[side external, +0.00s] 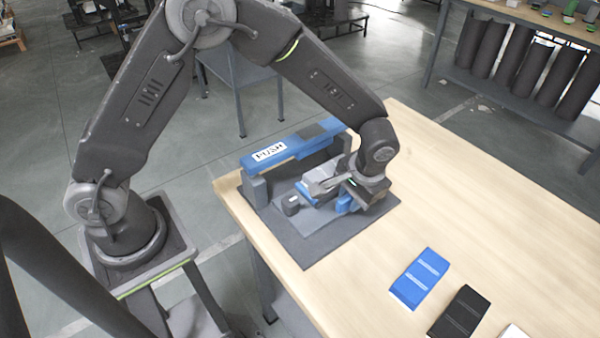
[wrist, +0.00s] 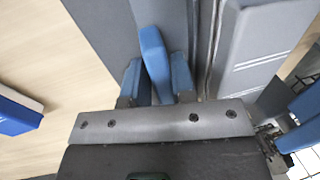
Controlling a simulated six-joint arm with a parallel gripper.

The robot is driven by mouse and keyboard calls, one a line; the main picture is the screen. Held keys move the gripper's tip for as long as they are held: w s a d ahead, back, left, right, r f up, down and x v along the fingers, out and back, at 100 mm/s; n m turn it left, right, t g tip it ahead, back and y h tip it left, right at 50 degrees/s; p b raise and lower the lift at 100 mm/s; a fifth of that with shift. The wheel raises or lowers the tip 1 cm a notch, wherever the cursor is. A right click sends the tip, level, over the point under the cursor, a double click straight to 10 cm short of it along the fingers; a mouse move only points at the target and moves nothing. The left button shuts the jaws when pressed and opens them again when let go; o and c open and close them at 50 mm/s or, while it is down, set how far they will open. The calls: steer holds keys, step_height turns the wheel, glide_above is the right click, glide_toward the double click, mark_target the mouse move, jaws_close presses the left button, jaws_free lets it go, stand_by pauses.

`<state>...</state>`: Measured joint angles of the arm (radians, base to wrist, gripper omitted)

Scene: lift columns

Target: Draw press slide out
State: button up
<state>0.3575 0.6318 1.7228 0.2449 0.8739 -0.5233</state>
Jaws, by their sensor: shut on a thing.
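The press (side external: 292,150) stands at the table's far left edge. It has a blue top bar marked PUSH and grey supports. Its grey slide area lies low in front of the bar, partly hidden by my wrist. My gripper (side external: 345,203) is low over this area, on the right of the press. In the wrist view my gripper (wrist: 156,82) has its two blue fingers shut on a blue upright handle (wrist: 152,45). A grey block (wrist: 255,50) with pale stripes lies to the right of the handle. How the handle joins the slide is hidden.
A dark grey mat (side external: 305,250) lies under the press. A blue box (side external: 418,278), a black box (side external: 460,312) and a partly cut-off white box (side external: 514,331) lie at the front right. The wooden table (side external: 480,210) is clear to the right of the mat.

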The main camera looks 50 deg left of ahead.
mark_target(361, 217)
steer(key=shift+w+d+r, duration=0.1)
steer(key=shift+d, duration=1.9)
steer(key=o, duration=0.5)
steer(key=shift+a+v, duration=0.25)
steer(key=shift+v, duration=0.85)
steer(key=shift+a+v, duration=0.2)
steer(key=shift+v, duration=0.95)
steer(key=shift+a+v, duration=0.25)
steer(key=shift+v, duration=0.85)
steer(key=shift+r, duration=0.1)
